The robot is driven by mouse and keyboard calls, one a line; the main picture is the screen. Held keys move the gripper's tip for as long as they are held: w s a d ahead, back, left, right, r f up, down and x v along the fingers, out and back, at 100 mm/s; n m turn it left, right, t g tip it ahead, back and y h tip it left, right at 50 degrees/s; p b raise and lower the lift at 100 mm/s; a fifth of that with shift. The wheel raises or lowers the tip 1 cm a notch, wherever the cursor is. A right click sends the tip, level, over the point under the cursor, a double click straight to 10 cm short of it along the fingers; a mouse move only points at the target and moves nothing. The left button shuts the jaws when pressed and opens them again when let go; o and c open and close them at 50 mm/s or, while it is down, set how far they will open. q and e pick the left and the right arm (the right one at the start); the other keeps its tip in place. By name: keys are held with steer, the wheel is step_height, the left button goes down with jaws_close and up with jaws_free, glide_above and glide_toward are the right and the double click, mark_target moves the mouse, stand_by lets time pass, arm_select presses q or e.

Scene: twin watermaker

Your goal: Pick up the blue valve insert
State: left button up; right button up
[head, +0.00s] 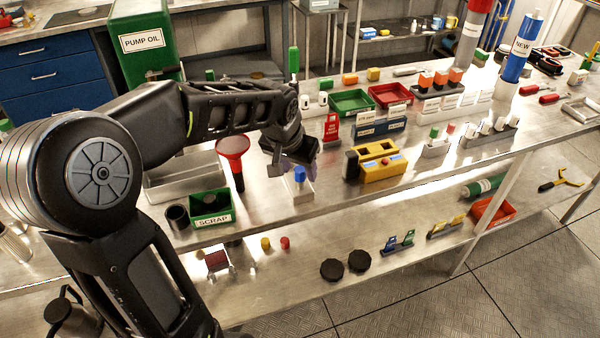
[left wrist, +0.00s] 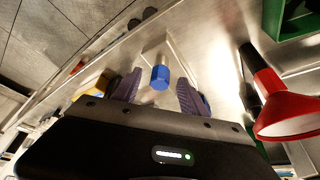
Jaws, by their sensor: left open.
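The blue valve insert (head: 299,174) is a small blue cylinder standing on a pale block (head: 296,190) near the front edge of the bench. My left gripper (head: 290,166) is just above and behind it, pointing down. In the left wrist view the insert (left wrist: 160,77) is between the two purple fingers of my open left gripper (left wrist: 158,88), with a gap on both sides. The fingers are not touching it. My right gripper is in neither view.
A red funnel (head: 233,148) stands close to the left of the gripper, with a green SCRAP bin (head: 211,219) nearby. A yellow device (head: 381,169) stands to the right. The bench's front edge is close, above a lower shelf (head: 330,242).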

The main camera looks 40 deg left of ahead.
arm_select(q)
steer(key=shift+w+f, duration=0.25)
steer(key=shift+f, duration=0.25)
steer(key=shift+c, duration=0.4)
jaws_close()
